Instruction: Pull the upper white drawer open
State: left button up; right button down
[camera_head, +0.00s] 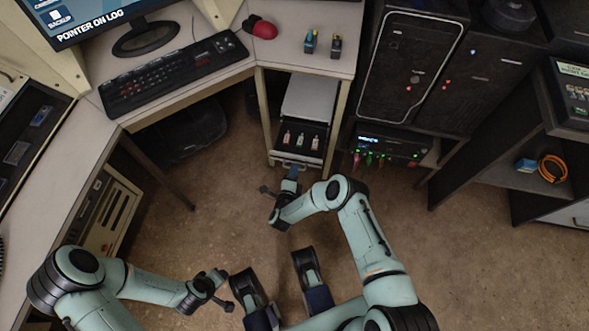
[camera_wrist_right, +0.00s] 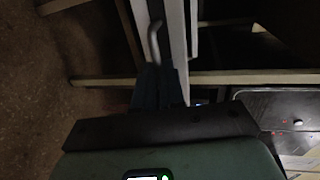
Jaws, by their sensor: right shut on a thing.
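The upper white drawer (camera_head: 284,157) is in a narrow cabinet under the desk. Its dark inside shows from above, with several small bottles (camera_head: 301,139) in it, so it stands at least partly open. My right gripper (camera_head: 290,174) is at its front, shut on the drawer handle. In the right wrist view, the pale handle (camera_wrist_right: 155,38) runs down between my gripper's fingers (camera_wrist_right: 159,88) beside the white drawer front (camera_wrist_right: 177,35). My left gripper (camera_head: 222,288) is low at the left, away from the drawer; its opening is unclear.
The desk (camera_head: 290,42) above holds a keyboard (camera_head: 172,70), a red mouse (camera_head: 261,27) and two small items (camera_head: 322,43). A black computer tower (camera_head: 408,65) and a lit device (camera_head: 388,143) stand to the right. The floor (camera_head: 410,225) before the drawer is clear.

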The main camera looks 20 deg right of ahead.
pick_arm(q)
jog(key=shift+r, duration=0.1)
pick_arm(e)
jog(key=shift+a, duration=0.1)
jog(key=c, duration=1.2)
grip_release()
jog(key=shift+c, duration=0.2)
jog(key=shift+s, duration=0.1)
pick_arm(q)
jog(key=s+d+r+g+h+p, duration=0.1)
jog(key=s+d+r+p, duration=0.1)
jog(key=s+r+p, duration=0.1)
jog(key=shift+s+d+r+p, duration=0.35)
jog(key=shift+r+p, duration=0.1)
jog(key=shift+r, duration=0.4)
pick_arm(e)
jog(key=v, duration=1.3)
jog(key=shift+r, duration=0.15)
jog(key=shift+s, duration=0.1)
